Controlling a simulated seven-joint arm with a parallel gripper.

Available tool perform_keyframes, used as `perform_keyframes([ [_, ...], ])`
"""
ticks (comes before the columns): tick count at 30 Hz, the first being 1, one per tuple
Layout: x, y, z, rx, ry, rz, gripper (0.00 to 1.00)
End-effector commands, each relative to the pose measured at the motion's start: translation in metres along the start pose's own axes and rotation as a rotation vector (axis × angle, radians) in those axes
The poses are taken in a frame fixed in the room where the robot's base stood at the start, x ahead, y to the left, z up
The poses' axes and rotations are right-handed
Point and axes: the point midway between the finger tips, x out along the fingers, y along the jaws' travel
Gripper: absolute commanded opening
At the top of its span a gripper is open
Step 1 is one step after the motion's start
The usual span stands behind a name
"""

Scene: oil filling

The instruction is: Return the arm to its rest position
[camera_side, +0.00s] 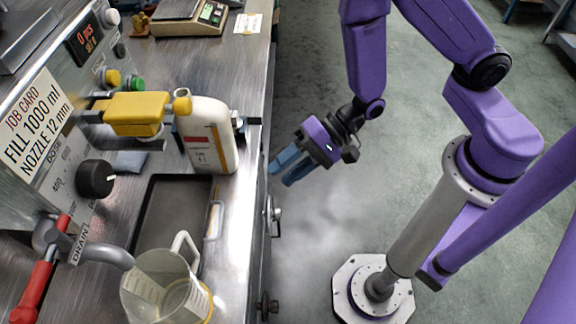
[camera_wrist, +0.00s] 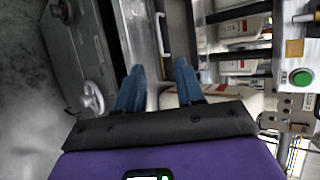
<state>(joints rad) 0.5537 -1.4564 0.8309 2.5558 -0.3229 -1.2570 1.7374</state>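My purple gripper with blue fingers (camera_side: 284,168) hangs over the floor, just off the right edge of the metal bench in the side view. In the wrist view the two fingers (camera_wrist: 158,82) stand apart with nothing between them, so it is open and empty. My arm is bent, reaching from its base at the right toward the bench. A white bottle (camera_side: 212,140) stands upright on the bench at the yellow nozzle block (camera_side: 136,108), apart from my gripper.
A clear jug (camera_side: 165,290) stands below the drain spout at the bench front. A dark tray (camera_side: 170,215) lies behind it. The panel carries a red lever (camera_side: 38,285) and a green button (camera_side: 137,83). A scale (camera_side: 190,18) sits at the back. Knobs project from the bench side (camera_side: 268,305).

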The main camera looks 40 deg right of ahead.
Motion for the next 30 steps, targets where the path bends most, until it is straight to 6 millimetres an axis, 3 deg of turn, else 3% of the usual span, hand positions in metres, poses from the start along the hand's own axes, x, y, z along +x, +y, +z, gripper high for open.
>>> perform_keyframes([
  [7,-0.003,-0.003,-0.001,-0.086,0.017,0.036,0.37],
  [14,-0.021,-0.01,-0.003,-0.417,0.061,0.208,0.37],
  [23,-0.072,-0.015,0.001,-0.832,0.028,0.483,0.37],
  [30,-0.131,-0.014,0.015,-1.111,-0.107,0.691,0.37],
])
